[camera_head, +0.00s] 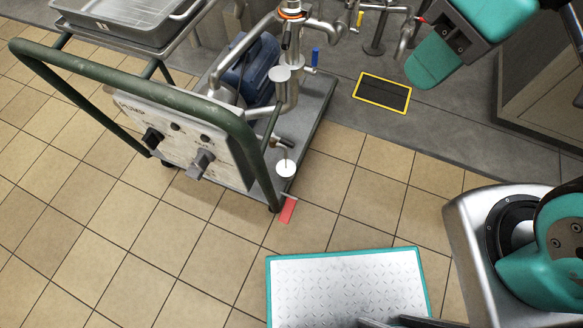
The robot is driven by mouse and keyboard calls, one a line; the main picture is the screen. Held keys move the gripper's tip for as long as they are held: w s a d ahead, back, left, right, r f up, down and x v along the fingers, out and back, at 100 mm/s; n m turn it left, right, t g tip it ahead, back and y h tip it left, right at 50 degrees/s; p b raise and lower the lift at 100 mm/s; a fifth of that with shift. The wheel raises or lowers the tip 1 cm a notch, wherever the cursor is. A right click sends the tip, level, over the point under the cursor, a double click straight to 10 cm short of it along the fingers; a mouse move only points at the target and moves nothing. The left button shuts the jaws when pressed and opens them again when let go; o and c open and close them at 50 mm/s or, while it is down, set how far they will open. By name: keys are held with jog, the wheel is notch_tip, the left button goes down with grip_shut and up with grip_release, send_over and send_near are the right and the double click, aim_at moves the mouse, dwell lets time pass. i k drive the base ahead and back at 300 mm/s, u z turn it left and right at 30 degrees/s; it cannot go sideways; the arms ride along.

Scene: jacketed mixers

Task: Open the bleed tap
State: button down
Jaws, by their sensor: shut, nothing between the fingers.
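A grey-panelled pump cart with a green tube frame (190,113) stands at the left. Low on its near right corner, a small tap with a dark handle and thin curved spout (284,143) sits above a small white cup (286,169). A blue lever (315,57) sits on the upright pipe above. No label shows which is the bleed tap, and I cannot tell if either is open. My gripper (432,68) hangs at the upper right, shut and empty, to the right of the cart and apart from both.
A steel tray (128,18) stands at upper left. Yellow and red handles (421,20) sit on pipes at the back. A yellow-edged dark floor plate (382,94) lies behind. Tiled floor (350,195) right of the cart is clear.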

aim_at(282, 140)
jog(key=k, duration=0.25)
jog(key=z, duration=1)
jog(key=k, duration=0.6)
jog(key=u, duration=0.75)
jog(key=i, duration=0.5)
jog(key=u, duration=0.05)
